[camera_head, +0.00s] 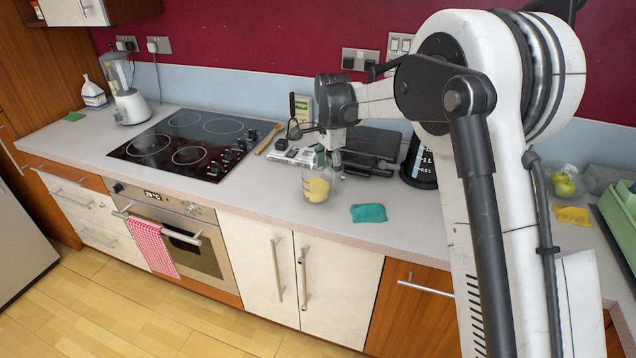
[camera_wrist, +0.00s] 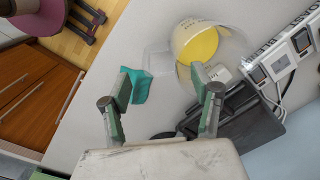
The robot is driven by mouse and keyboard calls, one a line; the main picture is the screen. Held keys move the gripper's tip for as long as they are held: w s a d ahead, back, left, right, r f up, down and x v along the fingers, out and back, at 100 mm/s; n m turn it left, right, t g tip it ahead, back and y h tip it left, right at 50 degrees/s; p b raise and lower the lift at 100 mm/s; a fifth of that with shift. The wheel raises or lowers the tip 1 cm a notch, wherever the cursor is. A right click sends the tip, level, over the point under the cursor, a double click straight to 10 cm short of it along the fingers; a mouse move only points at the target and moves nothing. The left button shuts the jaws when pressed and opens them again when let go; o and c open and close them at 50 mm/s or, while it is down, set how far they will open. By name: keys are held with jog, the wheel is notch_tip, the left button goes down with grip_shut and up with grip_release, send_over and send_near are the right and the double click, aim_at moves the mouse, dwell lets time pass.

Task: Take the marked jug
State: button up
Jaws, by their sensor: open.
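A clear jug with yellow contents (camera_head: 316,189) stands on the counter, left of the teal cloth. In the wrist view the clear jug (camera_wrist: 197,42) lies beyond my fingertips, toward the right finger, with a pale clear part sticking out to its left. The finger overlaps part of the jug's edge.
A teal cloth (camera_head: 369,213) lies right of the clear jug. The hob (camera_head: 190,142) is to the left. A yellow cloth (camera_head: 571,215) and a fruit bowl (camera_head: 566,182) are at right.

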aim_at(328, 178)
jog(key=shift+f+p, duration=0.6)
jog(key=shift+f, duration=2.3)
jog(key=shift+s, duration=0.1)
jog(key=shift+c, duration=0.2)
grip_shut()
